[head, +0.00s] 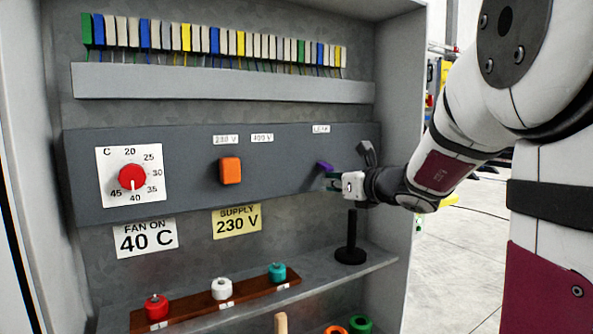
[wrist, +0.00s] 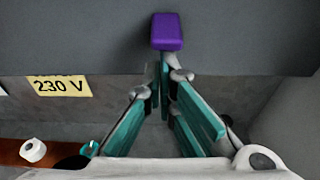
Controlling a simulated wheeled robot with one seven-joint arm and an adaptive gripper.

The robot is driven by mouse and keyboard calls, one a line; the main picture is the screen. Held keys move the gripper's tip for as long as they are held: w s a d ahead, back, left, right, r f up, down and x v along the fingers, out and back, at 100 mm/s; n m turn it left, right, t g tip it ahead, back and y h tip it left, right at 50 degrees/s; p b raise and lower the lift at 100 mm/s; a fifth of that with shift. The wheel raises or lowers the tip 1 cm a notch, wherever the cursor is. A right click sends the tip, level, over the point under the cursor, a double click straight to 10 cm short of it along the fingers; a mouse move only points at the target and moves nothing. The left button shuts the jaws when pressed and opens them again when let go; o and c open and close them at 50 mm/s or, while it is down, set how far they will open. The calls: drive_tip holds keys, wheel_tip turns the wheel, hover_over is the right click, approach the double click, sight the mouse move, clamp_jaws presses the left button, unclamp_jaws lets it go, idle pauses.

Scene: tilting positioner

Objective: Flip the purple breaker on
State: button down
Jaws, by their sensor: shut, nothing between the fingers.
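The purple breaker (head: 324,167) is a small lever on the right part of the grey panel, below a small white label. It also shows in the wrist view (wrist: 167,31), at the top centre, sticking out from the panel. My gripper (head: 330,182) is at the panel's right side, just below the purple breaker. In the wrist view my gripper (wrist: 164,75) has its teal fingers brought together at the tips, with nothing between them. The tips lie right under the lever's lower end; I cannot tell whether they touch it.
On the grey panel (head: 285,185) sit an orange switch (head: 230,170) and a red dial (head: 132,177). Below, a shelf holds a brown rack (head: 190,308) with red, white and teal knobs, and a black stand (head: 351,240) under my gripper. The cabinet's side wall is at the right.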

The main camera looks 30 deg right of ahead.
sight(326, 166)
drive_tip(key=shift+s+r+g+p, duration=0.25)
drive_tip(key=shift+r+g+p, duration=0.4)
drive_tip(key=shift+p, duration=0.7)
drive_tip(key=shift+s+r+g+p, duration=0.2)
drive_tip(key=shift+r+g+p, duration=0.4)
drive_tip(key=shift+p, duration=0.7)
drive_tip(key=shift+r, duration=0.2)
drive_tip(key=shift+r+p, duration=0.5)
drive_tip(key=shift+r, duration=0.35)
drive_tip(key=shift+t, duration=0.25)
drive_tip(key=shift+s+r+p, duration=0.3)
drive_tip(key=shift+r+p, duration=0.05)
drive_tip(key=shift+r, duration=0.15)
drive_tip(key=s+r+p, duration=0.4)
drive_tip(key=s+r, duration=0.2)
drive_tip(key=shift+d, duration=0.1)
